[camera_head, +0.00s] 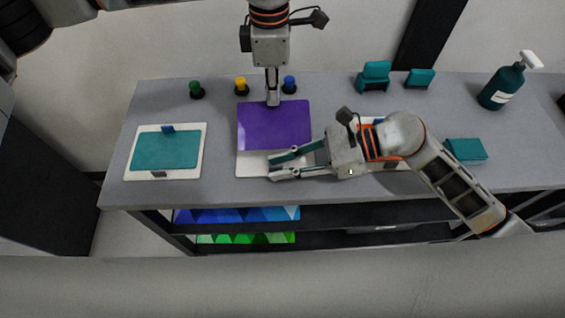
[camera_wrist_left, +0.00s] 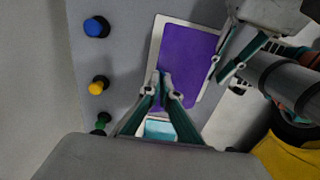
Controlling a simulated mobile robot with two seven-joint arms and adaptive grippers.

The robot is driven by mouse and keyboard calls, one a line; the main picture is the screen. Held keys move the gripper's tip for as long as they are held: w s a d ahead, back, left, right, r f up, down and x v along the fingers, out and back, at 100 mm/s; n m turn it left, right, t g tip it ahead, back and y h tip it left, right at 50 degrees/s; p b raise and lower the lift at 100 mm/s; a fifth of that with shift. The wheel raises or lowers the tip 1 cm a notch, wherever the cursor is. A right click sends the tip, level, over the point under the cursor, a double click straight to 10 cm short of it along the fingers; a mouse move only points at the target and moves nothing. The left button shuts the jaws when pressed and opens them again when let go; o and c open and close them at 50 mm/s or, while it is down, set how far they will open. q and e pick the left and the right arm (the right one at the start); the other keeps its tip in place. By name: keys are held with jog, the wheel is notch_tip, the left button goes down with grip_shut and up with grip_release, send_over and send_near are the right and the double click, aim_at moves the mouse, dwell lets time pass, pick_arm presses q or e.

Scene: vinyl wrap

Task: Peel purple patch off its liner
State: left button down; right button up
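The purple patch (camera_head: 274,125) is a flat sheet over its white liner (camera_head: 250,165). The liner shows as a wide band along the patch's near side. In the left wrist view the purple patch (camera_wrist_left: 187,62) has a thin pale liner border (camera_wrist_left: 155,42) at its left. My left gripper (camera_head: 273,101) points down at the patch's far edge; its fingertips (camera_wrist_left: 165,76) are together there and appear shut on that edge. How high the patch sits above the liner is unclear. My right gripper (camera_head: 270,168) is open and empty over the liner's near part; it also shows in the left wrist view (camera_wrist_left: 217,74).
A teal patch (camera_head: 165,150) on a white liner lies left. Green (camera_head: 195,88), yellow (camera_head: 240,83) and blue (camera_head: 289,83) knobs stand behind. Teal blocks (camera_head: 374,76), a teal box (camera_head: 467,150) and a spray bottle (camera_head: 502,86) stand right. My right arm covers another white board.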

jog(key=shift+w+d, duration=0.1)
jog(key=shift+w, duration=0.1)
jog(key=v, duration=1)
jog(key=shift+s+d+r, duration=0.1)
jog(key=shift+d, duration=0.25)
jog(key=shift+d+r, duration=0.25)
jog(key=shift+d, duration=0.25)
jog(key=shift+s, duration=0.15)
